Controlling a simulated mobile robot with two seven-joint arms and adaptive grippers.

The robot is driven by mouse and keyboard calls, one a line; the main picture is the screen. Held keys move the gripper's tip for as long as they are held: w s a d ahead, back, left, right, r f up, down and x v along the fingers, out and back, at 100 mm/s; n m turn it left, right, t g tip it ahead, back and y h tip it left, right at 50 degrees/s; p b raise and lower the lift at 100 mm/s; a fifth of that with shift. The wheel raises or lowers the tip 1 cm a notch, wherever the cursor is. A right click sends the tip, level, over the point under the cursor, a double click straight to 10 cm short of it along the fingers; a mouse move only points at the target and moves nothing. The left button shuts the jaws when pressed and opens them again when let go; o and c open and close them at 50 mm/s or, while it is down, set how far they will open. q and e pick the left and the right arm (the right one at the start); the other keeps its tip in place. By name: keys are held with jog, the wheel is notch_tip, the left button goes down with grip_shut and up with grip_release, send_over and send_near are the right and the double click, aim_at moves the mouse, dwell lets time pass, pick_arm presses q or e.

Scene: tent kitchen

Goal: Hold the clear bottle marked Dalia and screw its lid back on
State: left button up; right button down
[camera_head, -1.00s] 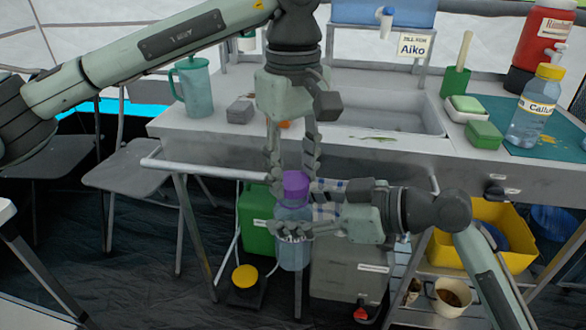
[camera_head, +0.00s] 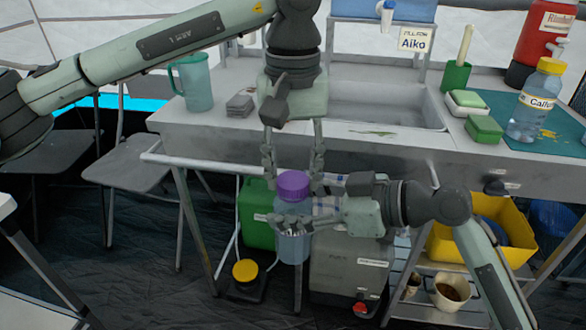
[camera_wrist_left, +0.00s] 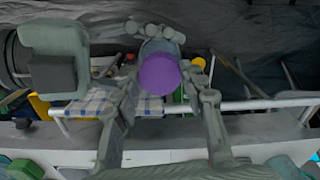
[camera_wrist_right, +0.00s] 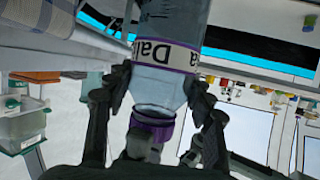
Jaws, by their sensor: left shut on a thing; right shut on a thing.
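The clear bottle (camera_head: 293,250) stands upright in front of the counter, off any surface. My right gripper (camera_head: 297,222) is shut around its body from the right. The right wrist view shows the bottle upside down, with its Dalia label (camera_wrist_right: 166,53) readable in part. The purple lid (camera_head: 293,184) sits at the bottle's mouth; the left wrist view shows its round top (camera_wrist_left: 159,74). My left gripper (camera_head: 292,180) points down from above, shut on the lid with a finger on each side. The lid's lower edge shows in the right wrist view (camera_wrist_right: 150,122); how tightly it sits, I cannot tell.
The steel counter edge and towel rail (camera_head: 205,163) lie close behind the grippers. A green jerrycan (camera_head: 256,205) and a grey container (camera_head: 350,265) stand below. A yellow bin (camera_head: 480,245) is at the lower right.

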pick_arm(q)
jog(key=m, duration=1.1)
jog(key=o, duration=0.7)
jog(key=shift+r, duration=2.25)
jog(key=shift+c, duration=0.5)
